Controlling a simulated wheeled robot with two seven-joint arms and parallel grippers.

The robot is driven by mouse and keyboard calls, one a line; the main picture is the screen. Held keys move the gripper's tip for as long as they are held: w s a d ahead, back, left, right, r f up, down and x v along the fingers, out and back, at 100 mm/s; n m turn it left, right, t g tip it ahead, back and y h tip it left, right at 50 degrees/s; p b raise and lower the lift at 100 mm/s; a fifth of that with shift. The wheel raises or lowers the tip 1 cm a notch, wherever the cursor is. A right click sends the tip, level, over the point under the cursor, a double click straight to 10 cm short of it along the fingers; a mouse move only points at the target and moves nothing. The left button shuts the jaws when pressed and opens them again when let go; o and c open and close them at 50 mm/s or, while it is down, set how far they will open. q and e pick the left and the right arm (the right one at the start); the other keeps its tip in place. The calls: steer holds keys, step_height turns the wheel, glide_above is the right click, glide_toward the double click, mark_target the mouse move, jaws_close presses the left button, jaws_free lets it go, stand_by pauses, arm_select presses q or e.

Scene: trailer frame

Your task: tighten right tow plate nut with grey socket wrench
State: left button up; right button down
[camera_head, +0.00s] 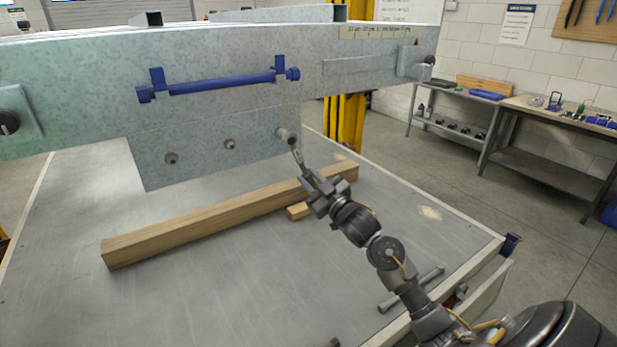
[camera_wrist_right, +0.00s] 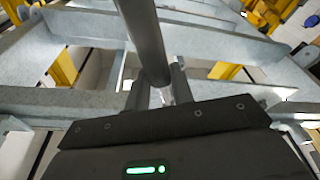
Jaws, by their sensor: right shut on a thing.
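The galvanized tow plate (camera_head: 205,165) hangs below the trailer frame's beam. Its left nut (camera_head: 171,158) and middle nut (camera_head: 229,144) are in plain sight. The grey socket wrench (camera_head: 294,146) has its head at the plate's right nut position, and that nut is hidden behind it. My right gripper (camera_head: 303,171) is shut on the wrench handle, just below and right of the plate's right edge. In the right wrist view, the grey wrench (camera_wrist_right: 147,38) rises from between the fingers of my right gripper (camera_wrist_right: 158,88). My left gripper is in neither view.
A long wooden beam (camera_head: 200,222) and a short wood block (camera_head: 298,211) lie on the grey table (camera_head: 220,290) below the plate. A grey T-shaped tool (camera_head: 410,290) lies near the table's right edge. A blue bar (camera_head: 220,84) is on the frame above. The table's front left is clear.

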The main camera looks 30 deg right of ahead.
steer(key=shift+s, duration=0.25)
steer(key=shift+s, duration=0.25)
steer(key=shift+s+p, duration=0.1)
steer(key=shift+p, duration=0.3)
steer(key=shift+s, duration=0.2)
stand_by(0.4)
steer(key=shift+s+p, duration=0.5)
steer(key=shift+s, duration=0.1)
steer(key=v, duration=0.1)
steer(key=p+v, duration=0.1)
steer(key=shift+s+a+r, duration=0.1)
steer(key=shift+s+r, duration=0.15)
steer(key=shift+s, duration=0.2)
